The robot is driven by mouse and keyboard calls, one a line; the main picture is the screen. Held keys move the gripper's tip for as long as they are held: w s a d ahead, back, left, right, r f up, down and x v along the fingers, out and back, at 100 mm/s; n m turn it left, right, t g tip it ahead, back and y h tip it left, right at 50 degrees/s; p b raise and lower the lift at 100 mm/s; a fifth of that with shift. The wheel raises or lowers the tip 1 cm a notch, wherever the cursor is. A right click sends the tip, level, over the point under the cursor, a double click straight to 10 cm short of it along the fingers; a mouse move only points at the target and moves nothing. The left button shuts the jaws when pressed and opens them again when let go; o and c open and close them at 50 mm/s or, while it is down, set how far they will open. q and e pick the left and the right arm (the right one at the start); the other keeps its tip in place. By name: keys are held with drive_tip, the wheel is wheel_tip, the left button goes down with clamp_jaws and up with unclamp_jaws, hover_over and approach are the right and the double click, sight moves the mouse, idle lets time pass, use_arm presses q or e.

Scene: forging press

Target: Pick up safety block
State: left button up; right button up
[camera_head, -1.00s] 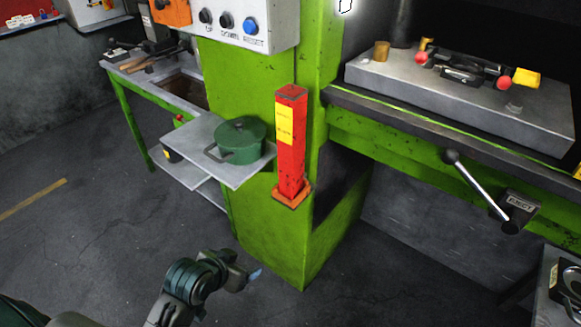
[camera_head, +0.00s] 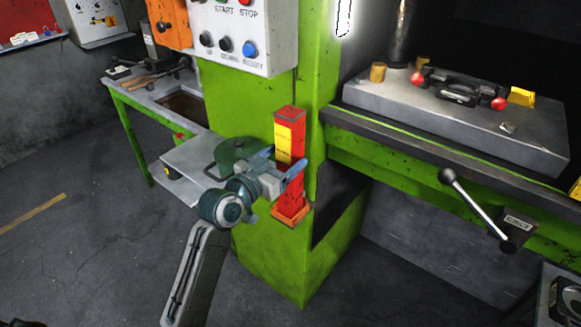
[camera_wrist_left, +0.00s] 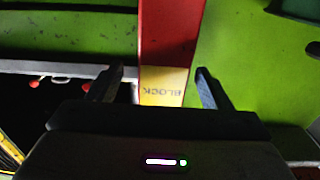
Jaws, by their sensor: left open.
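The safety block (camera_head: 290,188) is a tall red post with a yellow label, standing upright on an orange bracket (camera_head: 291,216) on the green press column. My left gripper (camera_head: 292,172) is at the block's middle height, in front of part of it. In the left wrist view the red block with its yellow label (camera_wrist_left: 163,85) lies between the two spread fingers (camera_wrist_left: 158,84). My right gripper is not in view.
A grey side shelf (camera_head: 178,180) with a green pot (camera_head: 236,150) is close left of the block, partly behind my left arm. The press bed (camera_head: 455,115) and a lever marked EJECT (camera_head: 475,205) are to the right. A control box (camera_head: 243,38) hangs above.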

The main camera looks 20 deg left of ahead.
use_arm(q)
drive_tip(key=shift+w+d, duration=0.1)
drive_tip(key=shift+w, duration=0.25)
drive_tip(key=x, duration=0.1)
drive_tip(key=p+x, duration=0.2)
drive_tip(key=x, duration=0.1)
drive_tip(key=shift+w+f, duration=0.15)
drive_tip(key=shift+f, duration=0.1)
drive_tip(key=shift+w, duration=0.15)
drive_tip(key=c, duration=0.7)
clamp_jaws()
drive_tip(key=shift+r, duration=0.1)
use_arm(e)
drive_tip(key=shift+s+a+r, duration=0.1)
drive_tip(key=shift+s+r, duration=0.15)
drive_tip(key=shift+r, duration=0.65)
